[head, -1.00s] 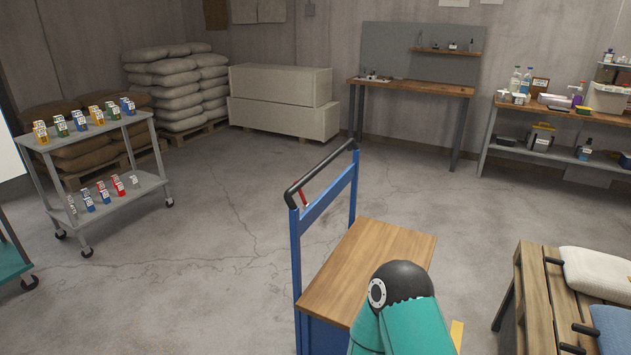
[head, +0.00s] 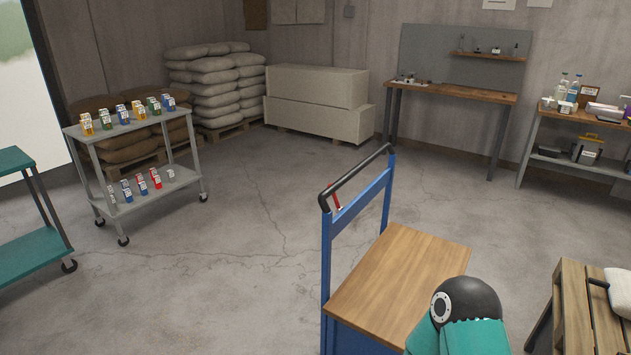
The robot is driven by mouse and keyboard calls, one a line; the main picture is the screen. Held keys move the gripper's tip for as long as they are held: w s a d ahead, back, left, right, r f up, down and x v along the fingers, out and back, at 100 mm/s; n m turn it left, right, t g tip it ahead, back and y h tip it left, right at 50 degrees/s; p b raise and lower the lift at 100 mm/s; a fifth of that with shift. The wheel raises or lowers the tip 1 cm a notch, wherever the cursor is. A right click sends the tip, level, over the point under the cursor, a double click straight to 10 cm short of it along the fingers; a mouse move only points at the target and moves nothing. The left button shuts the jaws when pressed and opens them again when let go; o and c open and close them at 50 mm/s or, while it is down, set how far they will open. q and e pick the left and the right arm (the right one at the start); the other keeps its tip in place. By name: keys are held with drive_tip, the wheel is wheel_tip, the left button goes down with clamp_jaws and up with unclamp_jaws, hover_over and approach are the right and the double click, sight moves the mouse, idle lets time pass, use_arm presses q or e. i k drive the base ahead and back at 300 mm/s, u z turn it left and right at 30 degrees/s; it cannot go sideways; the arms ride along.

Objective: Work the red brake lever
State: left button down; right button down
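The red brake lever (head: 337,201) is a small red bar just below the black push handle (head: 356,175) of a blue cart. It sits near the left end of the handle, above the blue cross rail. The cart (head: 400,279) has a wooden top and blue uprights. A teal and black arm link of mine covers the cart's near right corner. Neither gripper shows in the head view.
A grey shelf cart (head: 131,126) with several small boxes stands at the left, with a teal cart (head: 30,246) nearer. A wooden pallet table (head: 585,310) stands at the right. Workbenches (head: 455,89) line the back wall. The floor (head: 240,270) left of the blue cart is clear.

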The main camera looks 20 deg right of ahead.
sight(338, 209)
drive_tip(key=i, duration=0.9)
drive_tip(key=z, duration=0.05)
